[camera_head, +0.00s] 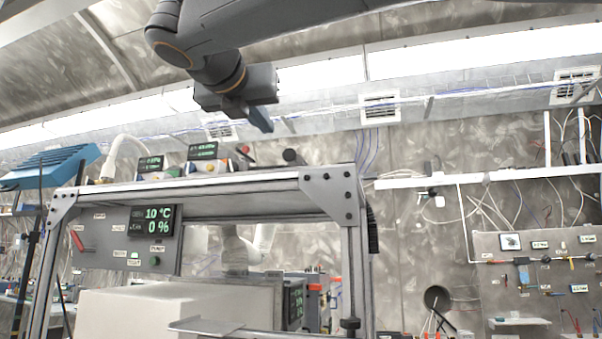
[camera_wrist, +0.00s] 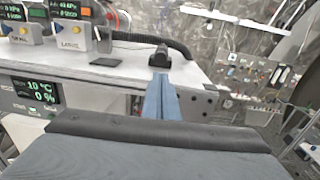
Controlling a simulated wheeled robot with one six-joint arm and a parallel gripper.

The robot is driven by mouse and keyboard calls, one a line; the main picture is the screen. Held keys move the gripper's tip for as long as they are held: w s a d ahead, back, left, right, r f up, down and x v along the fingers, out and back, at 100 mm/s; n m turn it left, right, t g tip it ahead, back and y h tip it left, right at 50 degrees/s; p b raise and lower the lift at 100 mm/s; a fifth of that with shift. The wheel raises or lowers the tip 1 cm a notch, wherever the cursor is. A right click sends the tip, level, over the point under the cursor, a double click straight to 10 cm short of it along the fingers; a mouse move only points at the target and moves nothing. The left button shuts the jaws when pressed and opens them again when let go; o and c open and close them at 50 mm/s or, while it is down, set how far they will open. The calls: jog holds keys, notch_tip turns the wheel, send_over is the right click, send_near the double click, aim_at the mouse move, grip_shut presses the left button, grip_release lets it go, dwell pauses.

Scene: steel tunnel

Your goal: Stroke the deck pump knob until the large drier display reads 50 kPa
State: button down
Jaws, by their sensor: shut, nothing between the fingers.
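The black pump knob (camera_head: 290,156) stands near the right end of the deck (camera_head: 250,180). It also shows in the wrist view (camera_wrist: 160,56), with a dark ribbed hose running left behind it. My gripper (camera_head: 263,122) is shut and empty, its blue fingers pointing down above and left of the knob in the head view. In the wrist view the blue fingertips (camera_wrist: 162,80) overlap the knob's lower edge; contact cannot be told. The large drier display (camera_wrist: 70,9) is the right one of two lit displays, also in the head view (camera_head: 203,151); its digits are too small to read surely.
The other drier display (camera_head: 150,163) stands to its left. Coloured knobs sit by both units. A dark flat piece (camera_wrist: 106,62) lies on the deck. A panel under the deck (camera_head: 158,220) reads 10 °C and 0 %. The air above the deck's right end is clear.

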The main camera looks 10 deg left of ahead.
jog(key=shift+f, duration=0.15)
jog(key=shift+w, duration=0.1)
jog(key=p, duration=0.4)
send_near(289, 154)
jog(key=w, duration=0.6)
jog(key=shift+w+d, duration=0.15)
jog(key=shift+w, duration=0.1)
